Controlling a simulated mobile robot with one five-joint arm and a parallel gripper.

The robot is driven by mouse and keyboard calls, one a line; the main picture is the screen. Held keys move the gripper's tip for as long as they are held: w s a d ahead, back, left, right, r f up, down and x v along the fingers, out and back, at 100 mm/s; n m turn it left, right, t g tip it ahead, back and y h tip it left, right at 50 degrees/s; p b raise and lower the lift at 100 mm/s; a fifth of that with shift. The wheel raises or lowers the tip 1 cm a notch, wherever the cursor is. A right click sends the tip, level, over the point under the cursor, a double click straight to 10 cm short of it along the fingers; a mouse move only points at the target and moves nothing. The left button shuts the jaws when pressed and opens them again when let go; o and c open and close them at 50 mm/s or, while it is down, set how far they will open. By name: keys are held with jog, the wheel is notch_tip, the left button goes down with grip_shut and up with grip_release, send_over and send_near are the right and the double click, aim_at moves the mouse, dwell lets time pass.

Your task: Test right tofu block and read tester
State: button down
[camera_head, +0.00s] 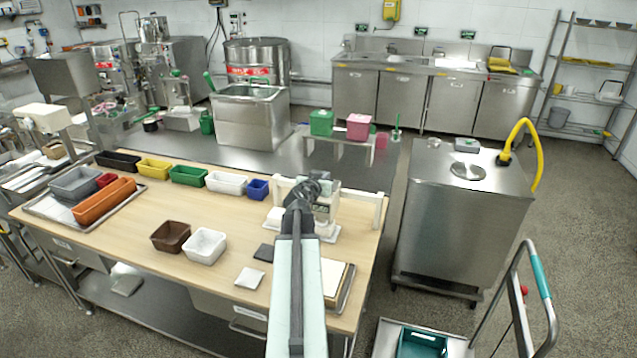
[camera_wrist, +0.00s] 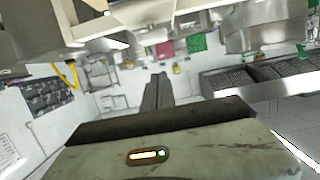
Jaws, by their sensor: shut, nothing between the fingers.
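The tester (camera_head: 326,208), a pale upright unit with a small dark display, stands on the wooden table inside a low white frame (camera_head: 379,212). Its reading is too small to make out. My arm covers part of it. A white block (camera_head: 274,217), perhaps tofu, sits just left of the tester. I cannot make out a right tofu block; my arm may hide it. My gripper (camera_head: 312,185) is above and in front of the tester, apart from the table. In the wrist view its fingers (camera_wrist: 158,92) are together and empty, and that view is turned upside down.
A brown tub (camera_head: 170,236) and a white tub (camera_head: 205,246) stand left on the table. Small coloured bins, including a blue one (camera_head: 257,189), line its back edge. A tray with a board (camera_head: 337,280) lies front right. A steel cabinet (camera_head: 460,220) stands right, beyond a floor gap.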

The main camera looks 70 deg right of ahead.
aim_at(323, 199)
notch_tip(323, 199, down, 4)
jog(key=shift+a+r+b, duration=0.1)
jog(key=shift+r+b, duration=0.15)
jog(key=shift+b, duration=0.85)
jog(key=shift+w+f+b, duration=0.1)
jog(key=shift+f+b, duration=0.2)
jog(key=shift+a, duration=0.1)
jog(key=shift+w, duration=0.1)
notch_tip(323, 199, down, 2)
jog(key=shift+f+b, duration=0.15)
jog(key=shift+b, duration=1.05)
jog(key=shift+a+r, duration=0.15)
jog(key=shift+r, duration=0.05)
